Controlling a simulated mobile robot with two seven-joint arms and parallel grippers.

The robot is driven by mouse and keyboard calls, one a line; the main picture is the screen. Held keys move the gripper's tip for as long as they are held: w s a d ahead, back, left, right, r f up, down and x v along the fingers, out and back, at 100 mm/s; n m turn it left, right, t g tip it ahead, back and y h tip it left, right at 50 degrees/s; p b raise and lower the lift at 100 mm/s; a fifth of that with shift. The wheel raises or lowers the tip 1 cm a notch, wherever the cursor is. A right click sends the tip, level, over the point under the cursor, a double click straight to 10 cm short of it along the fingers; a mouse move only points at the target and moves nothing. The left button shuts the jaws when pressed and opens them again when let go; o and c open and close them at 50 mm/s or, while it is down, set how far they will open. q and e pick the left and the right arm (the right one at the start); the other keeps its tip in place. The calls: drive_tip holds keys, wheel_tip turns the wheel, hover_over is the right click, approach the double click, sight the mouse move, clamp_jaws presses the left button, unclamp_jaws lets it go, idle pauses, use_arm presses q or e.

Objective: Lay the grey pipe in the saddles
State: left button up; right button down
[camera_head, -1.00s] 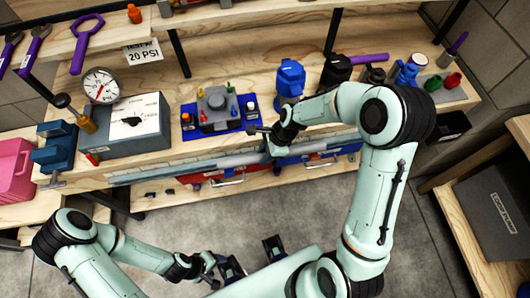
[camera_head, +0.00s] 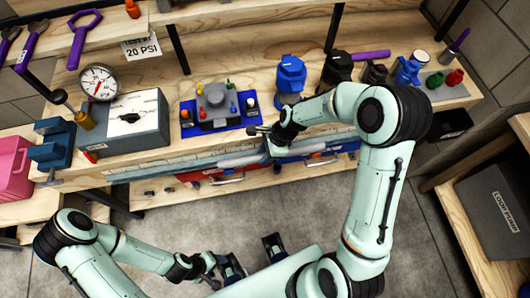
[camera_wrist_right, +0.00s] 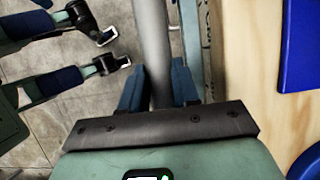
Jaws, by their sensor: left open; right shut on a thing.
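The grey pipe (camera_head: 233,162) runs left to right along the front edge of the workbench, just outside it. My right gripper (camera_head: 277,148) is shut around it; in the right wrist view the pipe (camera_wrist_right: 153,45) passes between the blue fingers (camera_wrist_right: 158,88). My left gripper (camera_head: 252,257) is open and empty, low in front of the bench and apart from the pipe. It also shows in the right wrist view (camera_wrist_right: 114,48). I cannot make out the saddles clearly; my right arm hides part of the bench edge.
On the bench stand a grey box (camera_head: 122,137) with a dial gauge (camera_head: 98,83), a blue tray (camera_head: 186,129) with a grey fixture, a blue filter housing (camera_head: 290,77) and several bottles. Red and blue drawers (camera_head: 212,175) lie below the pipe. The floor (camera_head: 330,210) in front is clear.

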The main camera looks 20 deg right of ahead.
drive_tip(key=shift+f+b, duration=0.55)
drive_tip(key=shift+f, duration=0.35)
drive_tip(key=c, duration=0.8)
unclamp_jaws()
drive_tip(key=shift+o, duration=0.2)
drive_tip(key=shift+r, duration=0.1)
drive_tip(key=p+v, duration=0.2)
drive_tip(key=v, duration=1.1)
drive_tip(key=shift+d, duration=0.15)
drive_tip(key=shift+s, duration=0.15)
